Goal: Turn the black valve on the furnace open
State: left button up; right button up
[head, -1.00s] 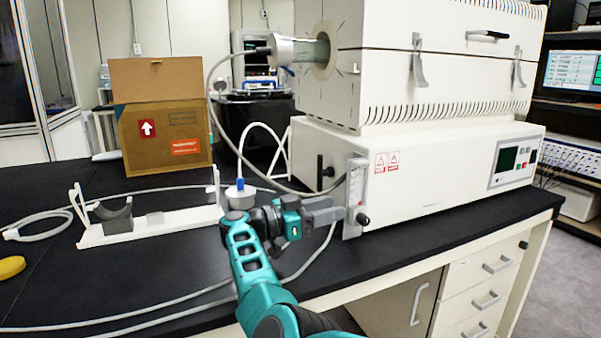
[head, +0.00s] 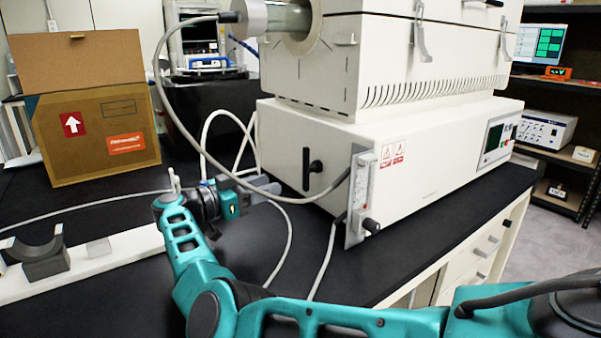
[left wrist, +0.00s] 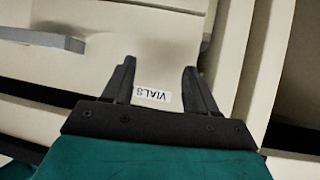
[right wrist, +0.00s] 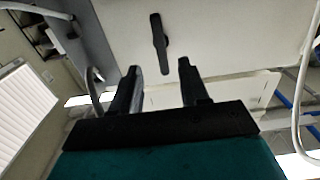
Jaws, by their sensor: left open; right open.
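The furnace (head: 420,150) is a large white unit on the black bench. Its black valve (head: 307,169) is an upright lever on the left end face of the base; it also shows in the right wrist view (right wrist: 158,38), beyond the fingertips. My right gripper (head: 264,188) is to the left of the valve and a little lower, apart from it, open and empty; its spread fingers show in the right wrist view (right wrist: 160,75). My left gripper (left wrist: 158,75) is open and empty, facing a pale front with a VIALS label (left wrist: 153,96). It is outside the head view.
A grey flowmeter panel (head: 357,195) with a black knob stands at the furnace's front corner. A grey hose (head: 170,95) loops close to the valve and my right gripper. A cardboard box (head: 95,130) and a white stand (head: 100,255) are at left.

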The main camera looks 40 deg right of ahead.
aim_at(303, 175)
jog(key=d, duration=0.3)
jog(key=s+d, duration=0.1)
jog(key=d, duration=0.7)
jog(key=shift+s+d+b, duration=0.2)
jog(key=shift+b, duration=0.15)
grip_shut()
